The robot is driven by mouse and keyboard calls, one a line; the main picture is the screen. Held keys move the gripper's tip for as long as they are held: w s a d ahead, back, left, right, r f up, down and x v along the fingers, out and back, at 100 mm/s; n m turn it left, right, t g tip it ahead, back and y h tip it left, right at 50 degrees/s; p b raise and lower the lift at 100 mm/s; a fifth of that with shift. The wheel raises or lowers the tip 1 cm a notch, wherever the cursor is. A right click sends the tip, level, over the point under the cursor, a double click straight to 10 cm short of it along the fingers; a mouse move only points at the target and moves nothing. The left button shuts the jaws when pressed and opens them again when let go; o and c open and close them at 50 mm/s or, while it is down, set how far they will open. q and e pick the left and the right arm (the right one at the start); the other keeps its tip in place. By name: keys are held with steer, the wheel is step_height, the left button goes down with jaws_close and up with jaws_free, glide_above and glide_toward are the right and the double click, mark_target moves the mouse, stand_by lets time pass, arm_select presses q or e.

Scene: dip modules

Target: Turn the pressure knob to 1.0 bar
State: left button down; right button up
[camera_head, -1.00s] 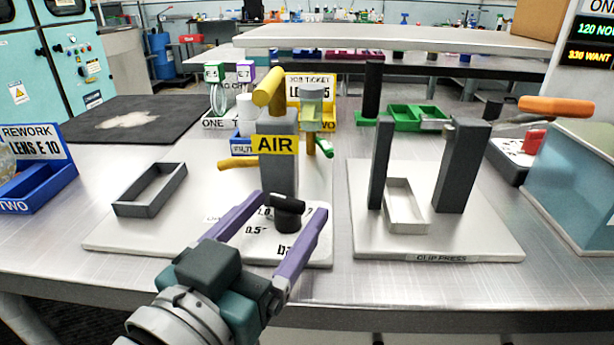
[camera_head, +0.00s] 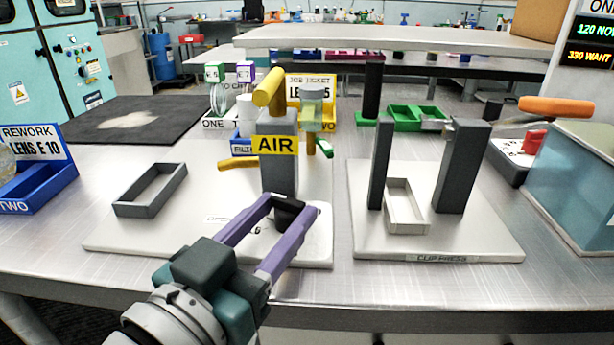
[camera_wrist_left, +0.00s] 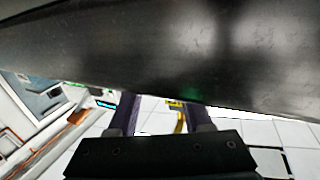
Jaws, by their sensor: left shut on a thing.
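The black pressure knob (camera_head: 287,214) stands on the white station plate (camera_head: 315,235) in front of the grey post with the yellow AIR sign (camera_head: 275,145). My left gripper (camera_head: 287,205) is shut on the knob, one purple finger on each side. The fingers hide most of the dial marks, so I cannot read the knob's setting. The left wrist view shows the purple fingers (camera_wrist_left: 155,115) partly behind the dark gripper body; the knob cannot be made out there. My right gripper is not in view.
A yellow lever (camera_head: 268,88) tops the AIR post, and a grey open tray (camera_head: 150,190) lies to its left. The clip press (camera_head: 452,170) stands to the right. A blue rework bin (camera_head: 45,195) is at the far left. The table front is clear.

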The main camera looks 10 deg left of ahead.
arm_select(q)
steer(key=shift+w+a+m+g+h+b, duration=0.1)
steer(key=shift+m+g+h+b, duration=0.1)
steer(key=shift+m+g+h, duration=0.55)
steer(key=shift+a+m+g+h+b, duration=0.15)
steer(key=shift+m+h, duration=0.4)
steer(key=shift+h, duration=0.6)
steer(key=shift+c, duration=1.8)
jaws_free()
steer(key=shift+o, duration=0.2)
